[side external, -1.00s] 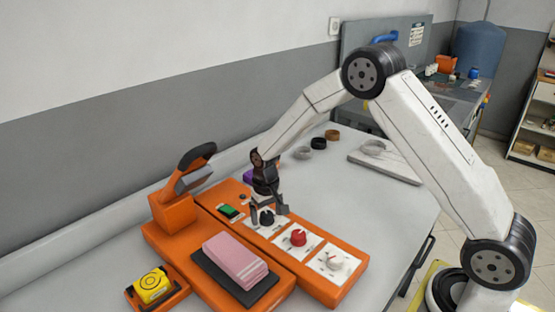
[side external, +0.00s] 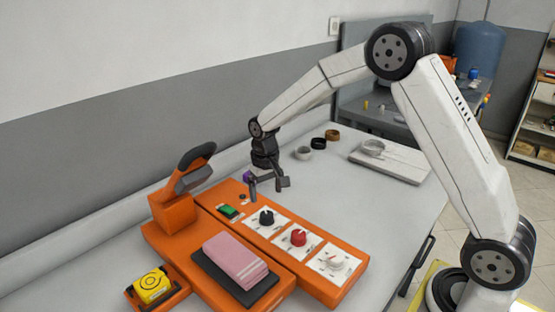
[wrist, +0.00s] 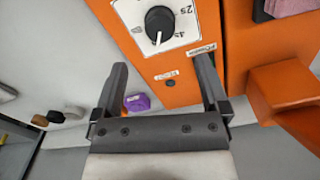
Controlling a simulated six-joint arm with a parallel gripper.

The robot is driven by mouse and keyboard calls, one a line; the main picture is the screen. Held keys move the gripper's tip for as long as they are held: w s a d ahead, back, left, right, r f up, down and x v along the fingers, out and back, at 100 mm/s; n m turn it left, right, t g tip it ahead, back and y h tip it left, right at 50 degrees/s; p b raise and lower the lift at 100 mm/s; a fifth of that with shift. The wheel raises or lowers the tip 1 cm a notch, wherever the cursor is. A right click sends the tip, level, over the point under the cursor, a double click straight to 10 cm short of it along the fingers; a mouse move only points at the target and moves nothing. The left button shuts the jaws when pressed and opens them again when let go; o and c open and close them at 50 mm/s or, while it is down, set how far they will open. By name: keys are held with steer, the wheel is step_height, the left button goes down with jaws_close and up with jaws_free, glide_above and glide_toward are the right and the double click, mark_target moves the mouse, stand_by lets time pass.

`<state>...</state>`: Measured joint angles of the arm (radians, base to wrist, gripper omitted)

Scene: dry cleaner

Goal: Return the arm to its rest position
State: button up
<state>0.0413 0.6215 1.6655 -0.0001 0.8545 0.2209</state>
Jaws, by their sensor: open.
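My gripper (side external: 268,187) is open and empty, raised above the far end of the orange control panel (side external: 335,291). Its two fingers stand apart in the wrist view (wrist: 163,80), with the panel's end between and beyond them. The black knob (side external: 266,217) is below and nearer the camera, clear of the fingers. It also shows at the top of the wrist view (wrist: 160,22). My arm reaches over the table from its base at the right.
The panel also carries a red knob (side external: 298,237), a white knob (side external: 334,262) and a green switch (side external: 229,211). A pink stack (side external: 235,260), an orange press with a raised handle (side external: 175,212) and a yellow tape measure (side external: 152,285) stand left. A purple object (wrist: 137,102) lies near the gripper.

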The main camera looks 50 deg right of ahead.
steer(key=shift+s+a+r, duration=0.1)
steer(key=shift+s+r, duration=0.1)
steer(key=shift+s, duration=0.4)
steer(key=s+a+n+t, duration=0.1)
steer(key=s+n+t, duration=0.1)
steer(key=s, duration=1.7)
steer(key=shift+a+r+n+t, duration=0.3)
steer(key=shift+a+r+n, duration=0.1)
steer(key=shift+r+n, duration=0.1)
